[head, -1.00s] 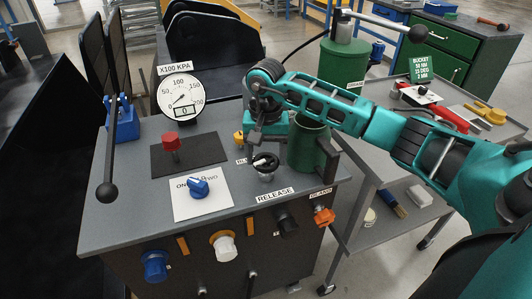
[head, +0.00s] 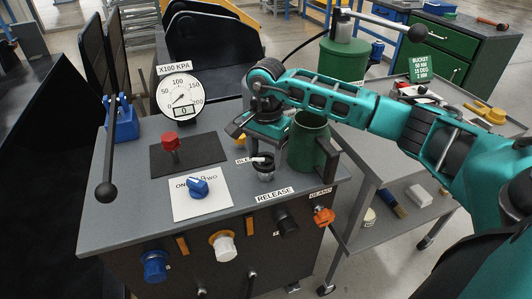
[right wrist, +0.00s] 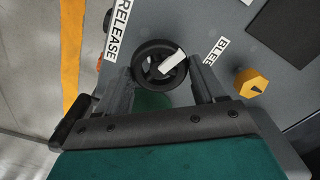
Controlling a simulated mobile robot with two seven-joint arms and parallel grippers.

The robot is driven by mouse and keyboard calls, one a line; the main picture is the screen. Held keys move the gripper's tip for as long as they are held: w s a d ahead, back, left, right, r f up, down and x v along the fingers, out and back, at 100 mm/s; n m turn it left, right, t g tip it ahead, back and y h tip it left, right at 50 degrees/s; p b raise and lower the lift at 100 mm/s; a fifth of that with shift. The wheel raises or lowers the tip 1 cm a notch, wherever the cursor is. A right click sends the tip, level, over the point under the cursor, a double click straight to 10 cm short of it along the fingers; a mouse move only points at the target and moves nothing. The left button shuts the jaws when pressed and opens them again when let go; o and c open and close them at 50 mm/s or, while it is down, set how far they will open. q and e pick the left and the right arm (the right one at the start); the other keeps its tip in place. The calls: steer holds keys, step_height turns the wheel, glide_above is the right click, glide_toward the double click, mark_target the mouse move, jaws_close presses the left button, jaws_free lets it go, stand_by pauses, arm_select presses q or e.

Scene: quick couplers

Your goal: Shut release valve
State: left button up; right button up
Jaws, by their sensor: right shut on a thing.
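The release valve is a small black handwheel (head: 265,174) with a white marker, on the grey bench top behind the RELEASE label (head: 275,194). In the right wrist view the black wheel (right wrist: 140,53) lies between the two fingers, its white marker slanting across it. My right gripper (head: 262,153) comes down over the wheel from above and is shut on its rim, one finger on each side (right wrist: 165,80). The gripper body hides part of the wheel in the head view. My left gripper is not in view.
A green cup (head: 306,145) stands close to the right of the gripper. A yellow knob (right wrist: 251,83) sits near the wheel. A red knob (head: 170,141), a blue knob (head: 198,187) and a gauge (head: 181,97) displaying 0 are to the left. A tall black lever (head: 109,150) rises at the bench's left.

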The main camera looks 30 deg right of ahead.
steer(key=m, duration=0.4)
steer(key=shift+d+m, duration=0.1)
steer(key=shift+m, duration=0.2)
steer(key=m, duration=0.2)
steer(key=shift+s+m, duration=0.1)
steer(key=shift+m, duration=0.3)
steer(key=m+p, duration=0.1)
steer(key=m, duration=0.3)
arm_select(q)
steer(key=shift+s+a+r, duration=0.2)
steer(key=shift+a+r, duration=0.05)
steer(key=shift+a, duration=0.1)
arm_select(e)
steer(key=shift+m, duration=1.2)
steer(key=o, duration=1)
steer(key=shift+s, duration=0.1)
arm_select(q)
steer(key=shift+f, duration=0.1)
arm_select(e)
steer(key=shift+o, duration=0.2)
